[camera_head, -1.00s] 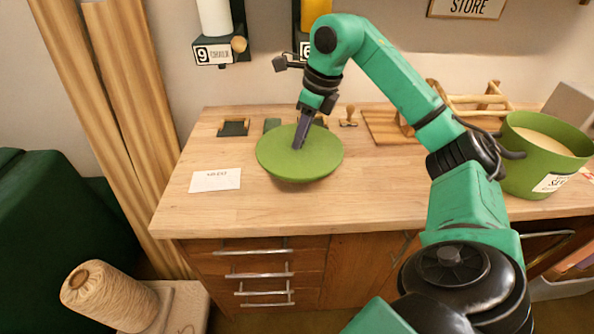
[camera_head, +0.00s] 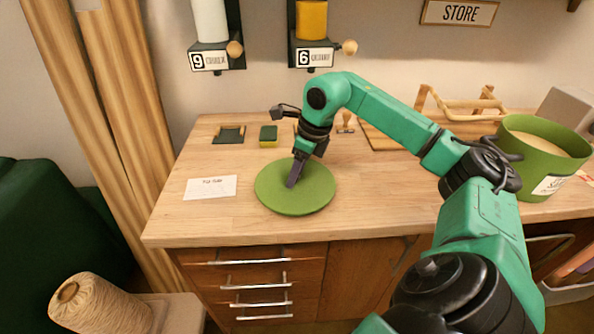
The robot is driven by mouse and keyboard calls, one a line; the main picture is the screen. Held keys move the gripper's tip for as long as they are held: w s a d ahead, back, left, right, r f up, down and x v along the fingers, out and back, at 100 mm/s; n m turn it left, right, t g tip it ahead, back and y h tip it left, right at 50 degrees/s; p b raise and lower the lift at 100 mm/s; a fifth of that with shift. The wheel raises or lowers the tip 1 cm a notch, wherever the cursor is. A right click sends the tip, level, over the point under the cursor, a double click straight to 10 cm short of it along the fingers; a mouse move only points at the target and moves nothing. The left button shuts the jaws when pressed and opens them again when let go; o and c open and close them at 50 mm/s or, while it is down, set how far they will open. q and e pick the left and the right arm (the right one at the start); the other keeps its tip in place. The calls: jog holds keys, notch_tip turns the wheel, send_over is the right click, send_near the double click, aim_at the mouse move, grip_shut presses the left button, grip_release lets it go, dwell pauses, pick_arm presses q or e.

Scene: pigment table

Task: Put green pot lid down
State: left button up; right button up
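The green pot lid (camera_head: 312,198) is a round flat disc at the middle of the wooden table (camera_head: 215,218). It looks level and appears to rest on the tabletop. My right gripper (camera_head: 293,183) points down at the lid's centre, its fingers close together there. A lid knob, if there is one, is hidden by the fingers. The green pot (camera_head: 535,165) stands open at the right end of the table, with pale contents and a white label. My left gripper is not in view.
A white paper card (camera_head: 210,187) lies left of the lid. A dark tray (camera_head: 229,134) and a green and yellow sponge (camera_head: 268,136) lie behind it. A wooden board and rack (camera_head: 460,108) stand at the back right. Dispensers (camera_head: 311,22) hang on the wall.

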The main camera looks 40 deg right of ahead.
aim_at(309, 186)
jog(key=shift+r, duration=0.4)
jog(key=p+v, duration=0.2)
jog(key=v, duration=0.9)
jog(key=shift+r, duration=0.25)
jog(key=shift+s, duration=0.1)
